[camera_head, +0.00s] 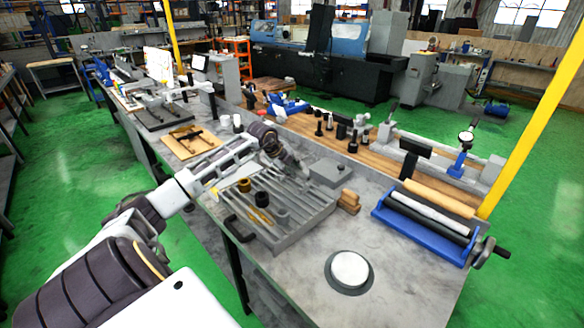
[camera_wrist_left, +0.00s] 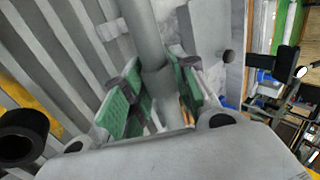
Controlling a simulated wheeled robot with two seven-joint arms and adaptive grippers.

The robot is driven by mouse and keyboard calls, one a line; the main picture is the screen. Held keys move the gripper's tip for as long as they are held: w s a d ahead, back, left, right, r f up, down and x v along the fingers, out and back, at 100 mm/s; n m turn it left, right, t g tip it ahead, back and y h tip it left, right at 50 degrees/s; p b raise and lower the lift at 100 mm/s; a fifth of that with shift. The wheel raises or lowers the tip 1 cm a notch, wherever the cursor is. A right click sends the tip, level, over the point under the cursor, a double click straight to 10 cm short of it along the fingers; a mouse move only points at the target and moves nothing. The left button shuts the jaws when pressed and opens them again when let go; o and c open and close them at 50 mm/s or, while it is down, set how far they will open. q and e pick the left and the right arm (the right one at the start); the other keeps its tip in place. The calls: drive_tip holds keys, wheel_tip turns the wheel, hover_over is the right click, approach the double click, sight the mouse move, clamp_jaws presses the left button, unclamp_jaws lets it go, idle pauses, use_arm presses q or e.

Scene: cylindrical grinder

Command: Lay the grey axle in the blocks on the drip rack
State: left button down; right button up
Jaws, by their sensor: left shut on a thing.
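My left gripper (camera_head: 296,168) is over the far side of the grey, ribbed drip rack (camera_head: 312,222). In the left wrist view the green-padded fingers (camera_wrist_left: 158,88) are shut on the grey axle (camera_wrist_left: 143,32), a smooth round bar running up the picture from between them. The rack's slats (camera_wrist_left: 65,50) lie behind it. In the head view I cannot make out the axle apart from the gripper. I cannot clearly identify the blocks. My right gripper is not in view.
A grey box with a small knob (camera_head: 328,173) and stacked wooden pieces (camera_head: 349,200) stand beside the rack. A blue roller stand (camera_head: 425,228) is at right. A round white-topped disc (camera_head: 350,268) lies in front, with bare bench around it.

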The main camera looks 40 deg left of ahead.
use_arm(q)
drive_tip(key=shift+f+b, duration=1.05)
drive_tip(key=shift+f, duration=1)
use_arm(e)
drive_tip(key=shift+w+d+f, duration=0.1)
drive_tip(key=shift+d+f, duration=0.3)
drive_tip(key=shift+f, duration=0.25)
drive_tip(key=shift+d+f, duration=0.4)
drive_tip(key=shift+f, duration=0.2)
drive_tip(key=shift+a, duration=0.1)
